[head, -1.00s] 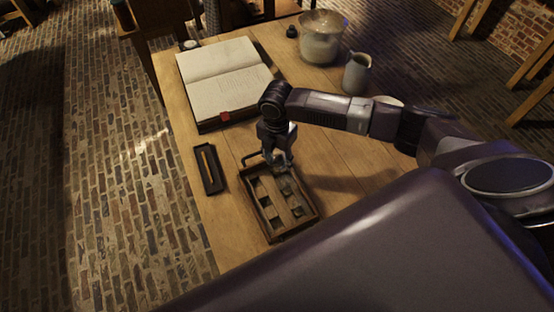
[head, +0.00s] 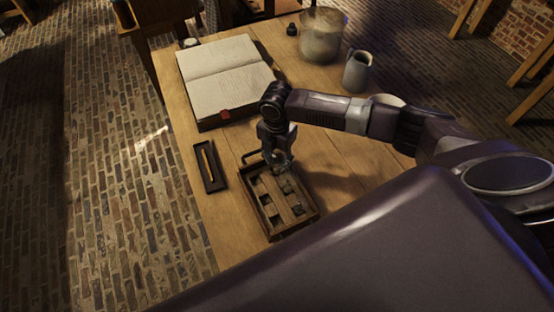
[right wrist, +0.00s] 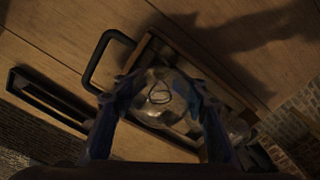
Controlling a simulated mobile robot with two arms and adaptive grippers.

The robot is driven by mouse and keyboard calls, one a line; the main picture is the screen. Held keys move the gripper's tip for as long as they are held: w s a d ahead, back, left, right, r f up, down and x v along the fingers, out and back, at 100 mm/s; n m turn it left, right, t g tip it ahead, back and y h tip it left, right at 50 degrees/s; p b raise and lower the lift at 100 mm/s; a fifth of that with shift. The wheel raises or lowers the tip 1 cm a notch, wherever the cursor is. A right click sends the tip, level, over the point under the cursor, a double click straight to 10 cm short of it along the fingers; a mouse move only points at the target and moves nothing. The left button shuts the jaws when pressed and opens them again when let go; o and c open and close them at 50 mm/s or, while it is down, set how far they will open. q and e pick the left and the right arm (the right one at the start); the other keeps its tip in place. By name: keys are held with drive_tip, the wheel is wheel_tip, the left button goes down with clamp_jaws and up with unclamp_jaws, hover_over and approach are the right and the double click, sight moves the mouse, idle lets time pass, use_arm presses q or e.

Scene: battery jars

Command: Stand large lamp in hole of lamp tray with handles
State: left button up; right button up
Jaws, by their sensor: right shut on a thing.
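The lamp tray with handles is a brown wooden tray (head: 258,208) with several square holes and a dark handle at its far end. My right gripper (head: 282,166) is over the tray's far end, pointing down. In the right wrist view, my right gripper (right wrist: 160,100) is shut on the large lamp (right wrist: 160,88), a clear glass bulb. The tray (right wrist: 190,62) and its dark handle (right wrist: 97,60) show behind the lamp. The lamp's lower end is hidden, so I cannot tell whether it is in a hole. My left gripper is out of view.
A narrow black tray (head: 209,169) with a pencil-like stick lies left of the lamp tray. An open book (head: 225,75) lies farther back. A grey jug (head: 357,72) and a large glass jar (head: 321,36) stand at the back right.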

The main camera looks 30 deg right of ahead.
drive_tip(key=shift+f, duration=0.55)
drive_tip(key=o, duration=1.4)
drive_tip(key=shift+o, duration=0.2)
drive_tip(key=shift+r, duration=0.1)
wheel_tip(320, 180, up, 12)
drive_tip(key=shift+f, duration=0.1)
